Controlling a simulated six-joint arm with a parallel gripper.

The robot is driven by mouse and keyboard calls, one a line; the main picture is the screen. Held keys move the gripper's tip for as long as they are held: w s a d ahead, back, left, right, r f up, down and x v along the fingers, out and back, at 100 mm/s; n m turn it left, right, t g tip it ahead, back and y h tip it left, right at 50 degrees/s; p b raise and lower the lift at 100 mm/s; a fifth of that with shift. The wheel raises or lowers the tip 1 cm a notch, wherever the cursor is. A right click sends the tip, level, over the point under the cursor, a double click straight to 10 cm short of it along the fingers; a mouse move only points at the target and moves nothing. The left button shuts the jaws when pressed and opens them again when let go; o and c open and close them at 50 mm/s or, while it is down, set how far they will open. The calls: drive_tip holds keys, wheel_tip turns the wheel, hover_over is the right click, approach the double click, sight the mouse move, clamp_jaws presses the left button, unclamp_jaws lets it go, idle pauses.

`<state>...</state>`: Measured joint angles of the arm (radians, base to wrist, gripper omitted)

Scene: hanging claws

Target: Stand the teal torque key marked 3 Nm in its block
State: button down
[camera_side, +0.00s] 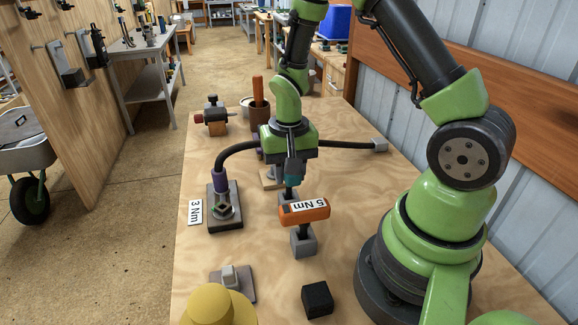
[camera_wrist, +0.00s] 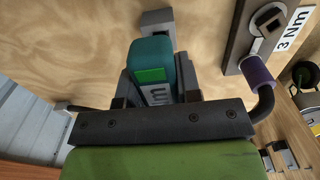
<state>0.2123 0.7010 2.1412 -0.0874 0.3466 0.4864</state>
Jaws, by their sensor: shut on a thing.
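My gripper (camera_side: 291,168) is shut on the teal torque key (camera_side: 294,179), which hangs below it over the middle of the bench. In the wrist view the teal key (camera_wrist: 152,65) has a green patch and a label partly hidden by the jaws; only an "m" shows. Its lower end is partly hidden in the side view by an orange key. A dark block (camera_side: 226,222) with a metal socket and a "3 Nm" label (camera_side: 195,212) is left of my gripper. It also shows at upper right in the wrist view (camera_wrist: 240,62).
An orange key (camera_side: 303,211) marked 5 Nm stands on a grey block (camera_side: 303,243). A black hose (camera_side: 236,148) with a purple sleeve (camera_side: 219,182) arches at the 3 Nm block. A black cube (camera_side: 317,299) and a yellow rounded thing (camera_side: 212,303) are in front.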

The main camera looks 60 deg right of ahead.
drive_tip(key=shift+f, duration=0.65)
drive_tip(key=c, duration=0.7)
unclamp_jaws()
drive_tip(key=shift+c, duration=0.2)
wheel_tip(320, 180, up, 10)
drive_tip(key=shift+f, duration=0.2)
drive_tip(key=s+a+r+n+t+y, duration=0.2)
drive_tip(key=s+a+r+n+t, duration=0.3)
drive_tip(key=s+r, duration=0.7)
drive_tip(key=a+r+t, duration=0.2)
drive_tip(key=a+r, duration=0.1)
drive_tip(key=shift+a, duration=0.15)
